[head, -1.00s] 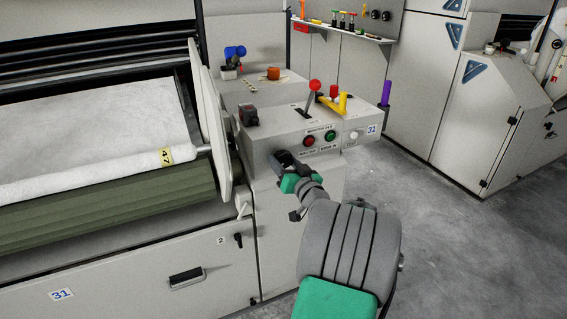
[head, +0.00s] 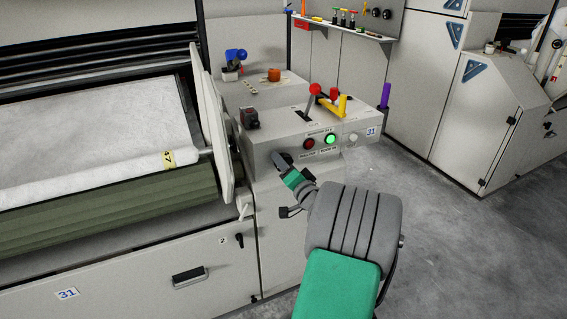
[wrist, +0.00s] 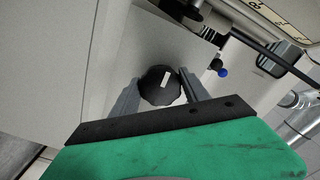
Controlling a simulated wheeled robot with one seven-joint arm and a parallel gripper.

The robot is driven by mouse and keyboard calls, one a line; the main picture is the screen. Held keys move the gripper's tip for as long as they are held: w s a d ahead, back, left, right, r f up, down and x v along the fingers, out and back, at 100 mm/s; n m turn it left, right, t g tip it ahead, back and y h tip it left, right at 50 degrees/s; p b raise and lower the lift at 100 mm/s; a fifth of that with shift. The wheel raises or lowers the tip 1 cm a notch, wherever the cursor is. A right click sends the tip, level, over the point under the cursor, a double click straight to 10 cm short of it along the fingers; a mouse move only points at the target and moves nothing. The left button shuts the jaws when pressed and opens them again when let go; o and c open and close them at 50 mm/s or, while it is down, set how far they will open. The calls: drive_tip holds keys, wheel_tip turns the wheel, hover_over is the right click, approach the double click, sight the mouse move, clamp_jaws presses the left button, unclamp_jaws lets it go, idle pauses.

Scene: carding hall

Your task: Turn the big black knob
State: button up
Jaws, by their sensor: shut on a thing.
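The big black knob (wrist: 158,92) has a ridged rim and a white mark on its face. In the wrist view it sits between the two grey fingers of my gripper (wrist: 161,82), which are shut on it from both sides. In the head view my gripper (head: 280,162) reaches the front face of the grey control box (head: 262,143). There the knob is mostly hidden behind the fingers, with only a dark edge showing.
Right of my gripper on the box are a red button (head: 310,143) and a lit green button (head: 330,140). A red-topped lever (head: 315,90) and a yellow handle (head: 341,106) stand on top. Grey floor is clear at the right.

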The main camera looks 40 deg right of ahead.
drive_tip(key=shift+m, duration=0.3)
drive_tip(key=o, duration=1.4)
drive_tip(key=shift+c, duration=0.2)
drive_tip(key=v, duration=0.7)
drive_tip(key=shift+s+a+p, duration=0.2)
drive_tip(key=shift+s+p, duration=0.1)
drive_tip(key=shift+s, duration=0.05)
